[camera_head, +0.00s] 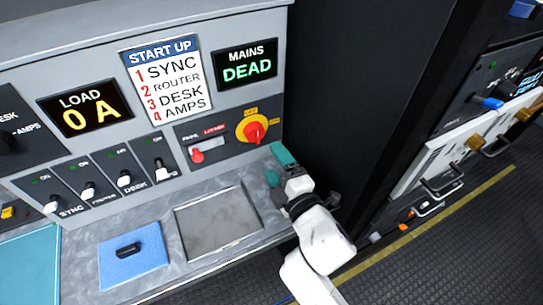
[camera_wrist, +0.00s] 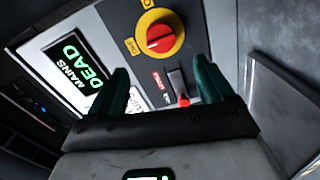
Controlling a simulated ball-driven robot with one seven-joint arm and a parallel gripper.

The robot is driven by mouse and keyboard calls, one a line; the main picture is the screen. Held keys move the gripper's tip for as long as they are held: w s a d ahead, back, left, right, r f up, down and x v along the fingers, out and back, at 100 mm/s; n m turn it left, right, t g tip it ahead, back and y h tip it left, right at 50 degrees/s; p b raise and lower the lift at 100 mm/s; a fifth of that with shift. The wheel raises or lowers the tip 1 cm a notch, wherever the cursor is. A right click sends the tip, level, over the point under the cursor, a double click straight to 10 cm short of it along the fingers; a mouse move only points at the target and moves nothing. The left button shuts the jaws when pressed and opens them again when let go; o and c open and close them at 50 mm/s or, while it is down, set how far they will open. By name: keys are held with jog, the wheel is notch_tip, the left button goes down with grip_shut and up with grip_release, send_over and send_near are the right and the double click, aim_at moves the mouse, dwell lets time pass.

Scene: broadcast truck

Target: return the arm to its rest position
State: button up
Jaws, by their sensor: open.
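My white arm (camera_head: 318,240) reaches up from the bottom of the head view to the right end of the console. My gripper (camera_head: 277,164) has teal fingers and is just below the red and yellow rotary switch (camera_head: 255,127). In the wrist view my gripper (camera_wrist: 164,88) has its two teal fingers spread apart with nothing between them. The rotary switch (camera_wrist: 160,35) shows beyond the fingertips, apart from them. A small red-tipped lever (camera_wrist: 182,98) shows between the fingers.
The console panel has a MAINS display (camera_head: 246,64) reading DEAD, a LOAD display (camera_head: 86,107) reading 0 A and several toggle switches. A blue pad (camera_head: 115,265) with a black item and a grey tray (camera_head: 217,222) lie on the ledge. A dark rack stands right.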

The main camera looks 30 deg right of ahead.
jog(key=s+d+f+m+g, duration=0.2)
jog(key=s+m, duration=0.1)
jog(key=m, duration=0.1)
jog(key=s+d+f+m+g+h, duration=0.1)
jog(key=s+d+f+m+g, duration=0.2)
jog(key=m, duration=0.1)
jog(key=s+d+f+m+g+h, duration=0.1)
jog(key=s+d+f+m+g, duration=0.1)
jog(key=s+d+m, duration=0.1)
jog(key=shift+f+m+g, duration=0.25)
jog(key=shift+m+g, duration=0.15)
jog(key=shift+m, duration=0.1)
jog(key=s+f+m+g+y, duration=0.1)
jog(key=s+f+g, duration=0.3)
jog(key=s, duration=0.5)
jog(key=s+f+m+g, duration=0.3)
jog(key=s+f+g, duration=0.1)
jog(key=s, duration=0.5)
jog(key=shift+s+f+m+y, duration=0.2)
jog(key=shift+s+m+y, duration=0.1)
jog(key=shift+s+y, duration=0.1)
